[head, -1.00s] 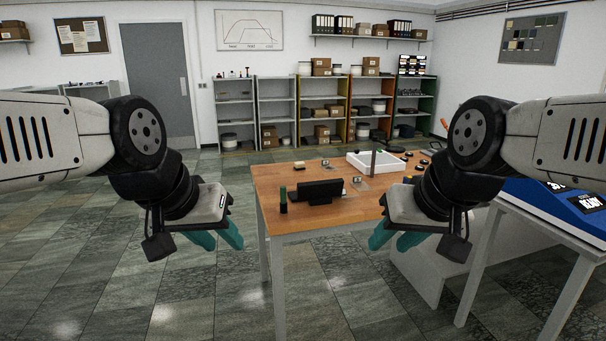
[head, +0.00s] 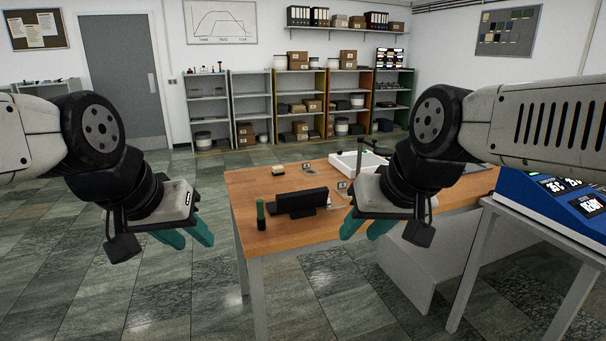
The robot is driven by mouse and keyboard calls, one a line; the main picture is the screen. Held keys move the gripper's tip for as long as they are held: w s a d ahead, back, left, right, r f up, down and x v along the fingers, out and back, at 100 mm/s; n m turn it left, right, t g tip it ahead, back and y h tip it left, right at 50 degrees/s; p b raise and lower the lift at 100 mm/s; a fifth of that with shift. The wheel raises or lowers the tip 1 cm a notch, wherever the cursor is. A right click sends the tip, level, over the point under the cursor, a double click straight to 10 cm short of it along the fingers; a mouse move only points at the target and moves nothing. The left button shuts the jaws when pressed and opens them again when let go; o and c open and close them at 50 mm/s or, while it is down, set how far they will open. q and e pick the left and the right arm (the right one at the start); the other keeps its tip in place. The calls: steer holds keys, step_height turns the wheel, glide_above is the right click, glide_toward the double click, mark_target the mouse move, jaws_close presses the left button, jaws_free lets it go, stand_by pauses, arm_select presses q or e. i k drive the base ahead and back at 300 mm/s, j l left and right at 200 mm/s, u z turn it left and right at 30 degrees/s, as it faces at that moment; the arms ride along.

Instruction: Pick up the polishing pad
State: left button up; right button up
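I cannot make out a polishing pad for certain. On the wooden table (head: 330,231) stand a dark green cylinder (head: 260,216), a black stand-like device (head: 299,203), a small tan block (head: 278,171) and a white tray (head: 346,165). My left gripper (head: 192,238), with teal fingers, is open and empty over the floor, left of the table in the picture. My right gripper (head: 366,229) is open and empty in front of the table in the picture. It and its arm hide the table's right part.
A blue machine with displays (head: 562,205) stands on a white table at the right. Shelving units (head: 252,105) with boxes and round items line the back wall. A grey door (head: 122,80) is at the back left. Tiled floor is open at the left.

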mark_target(275, 170)
steer(key=i+j+u, duration=0.2)
steer(key=j, duration=0.2)
steer(key=i+j+u, duration=0.45)
steer(key=j, duration=0.3)
steer(key=i+j+u, duration=0.6)
steer(key=i, duration=0.15)
steer(key=i+z, duration=0.3)
steer(key=i, duration=0.15)
steer(key=i+j+z, duration=0.25)
steer(key=i, duration=0.2)
steer(key=i+l+z, duration=0.15)
steer(key=i+z, duration=0.15)
steer(key=z, duration=0.15)
steer(key=i+z, duration=0.35)
steer(key=z, duration=0.15)
steer(key=i+z, duration=0.45)
steer(key=i+j+z, duration=0.2)
steer(key=z, duration=0.25)
steer(key=i+z, duration=0.35)
steer(key=z, duration=0.15)
steer(key=i+j+z, duration=0.1)
steer(key=i+z, duration=0.25)
steer(key=z, duration=0.15)
